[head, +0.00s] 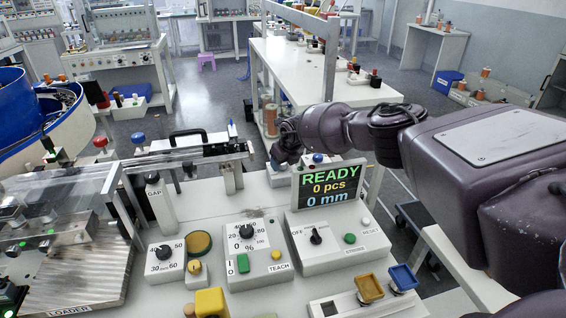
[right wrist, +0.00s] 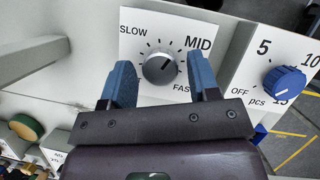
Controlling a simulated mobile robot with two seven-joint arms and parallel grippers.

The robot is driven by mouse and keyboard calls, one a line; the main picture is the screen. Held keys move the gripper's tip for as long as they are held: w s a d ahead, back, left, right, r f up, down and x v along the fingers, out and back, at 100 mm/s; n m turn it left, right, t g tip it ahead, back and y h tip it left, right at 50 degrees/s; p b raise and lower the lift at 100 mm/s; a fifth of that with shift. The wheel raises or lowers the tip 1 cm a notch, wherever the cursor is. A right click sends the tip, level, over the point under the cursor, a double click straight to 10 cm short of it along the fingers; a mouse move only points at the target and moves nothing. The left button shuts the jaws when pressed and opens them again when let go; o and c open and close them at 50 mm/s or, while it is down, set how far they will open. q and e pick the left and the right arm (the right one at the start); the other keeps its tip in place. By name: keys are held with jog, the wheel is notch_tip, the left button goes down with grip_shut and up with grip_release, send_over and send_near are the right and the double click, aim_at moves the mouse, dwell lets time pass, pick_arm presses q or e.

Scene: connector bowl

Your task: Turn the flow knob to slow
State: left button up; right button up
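The flow knob (right wrist: 160,68) is a silver round knob on a white plate marked SLOW, MID and FAST, seen in the right wrist view. Its mark seems to point up and right, toward MID. My right gripper (right wrist: 159,76) has its two blue fingers apart, one on each side of the knob, with a gap showing on both sides. In the head view my right gripper (head: 281,156) is small and dark behind the display, and the flow knob is hidden there. My left gripper is not in view.
A blue knob (right wrist: 284,82) marked OFF, 5, 10 and pcs sits to the right of the flow knob. In the head view the READY display (head: 329,187) stands in front of my right gripper. Control boxes with a STROKE knob (head: 316,236) and a percent knob (head: 246,231) are nearer.

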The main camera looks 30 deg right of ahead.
jog(key=c, duration=0.7)
jog(key=shift+c, duration=0.3)
jog(key=shift+f, duration=0.1)
